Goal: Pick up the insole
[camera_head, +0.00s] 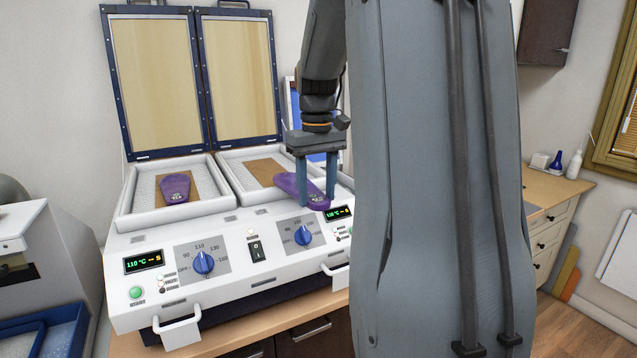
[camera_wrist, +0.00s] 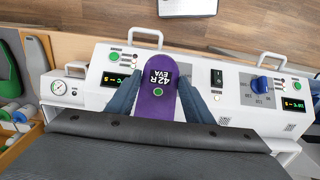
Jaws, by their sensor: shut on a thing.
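One purple insole (camera_head: 289,184) is in my gripper (camera_head: 317,196), at the front of the right bay of the white forming machine. In the wrist view this insole (camera_wrist: 156,108) lies between the two dark fingers and reads "42 R EVA". My gripper is shut on it. I cannot tell whether it touches the machine below. A second purple insole (camera_head: 175,187) lies in the left bay on a brown pad (camera_head: 199,189).
The white machine (camera_head: 218,232) has two raised lids (camera_head: 153,90), knobs, displays and front handles (camera_head: 177,330). A side counter (camera_head: 552,186) with bottles stands at the right. In the wrist view, a grey padded surface (camera_wrist: 150,150) crosses the bottom.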

